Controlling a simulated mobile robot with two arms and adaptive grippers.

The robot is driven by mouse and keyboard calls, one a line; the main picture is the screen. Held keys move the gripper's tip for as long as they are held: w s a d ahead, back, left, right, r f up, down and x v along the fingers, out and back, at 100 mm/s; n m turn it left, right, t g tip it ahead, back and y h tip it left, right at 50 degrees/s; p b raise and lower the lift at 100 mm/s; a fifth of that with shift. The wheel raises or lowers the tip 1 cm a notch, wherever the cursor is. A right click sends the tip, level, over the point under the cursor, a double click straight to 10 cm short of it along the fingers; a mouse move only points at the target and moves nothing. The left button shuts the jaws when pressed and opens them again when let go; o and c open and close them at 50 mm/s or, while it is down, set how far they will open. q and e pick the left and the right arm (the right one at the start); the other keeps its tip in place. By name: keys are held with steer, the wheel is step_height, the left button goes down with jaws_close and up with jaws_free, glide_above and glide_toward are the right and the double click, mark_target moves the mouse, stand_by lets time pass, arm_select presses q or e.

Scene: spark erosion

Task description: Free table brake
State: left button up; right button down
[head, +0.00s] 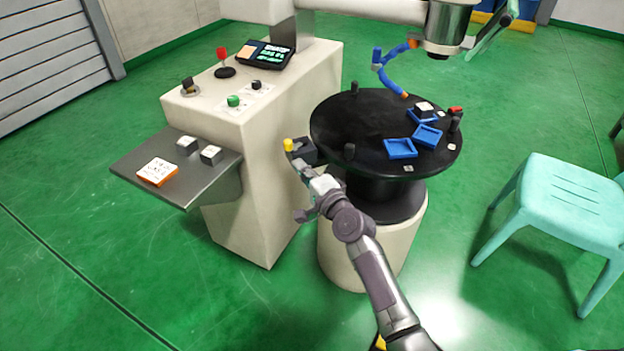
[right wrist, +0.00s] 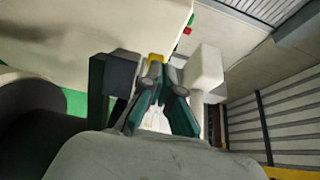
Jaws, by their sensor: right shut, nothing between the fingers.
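A small lever with a yellow knob (head: 288,145) stands out from a dark block (head: 303,150) on the side of the pale machine cabinet, beside the round black table (head: 345,125); I take it for the table brake. My right gripper (head: 299,165) is just below the knob and dark block. In the right wrist view its teal fingers (right wrist: 157,88) are shut and empty. Yellow (right wrist: 156,59) shows just beyond the fingertips; whether they touch it I cannot tell. My left gripper is not in view.
A steel shelf (head: 178,190) with an orange-edged box (head: 157,172) sticks out left of the cabinet (head: 265,175). A teal chair (head: 570,190) stands at right. The green floor in front is open.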

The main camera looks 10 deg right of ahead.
steer(key=v, duration=0.6)
steer(key=shift+w, duration=0.1)
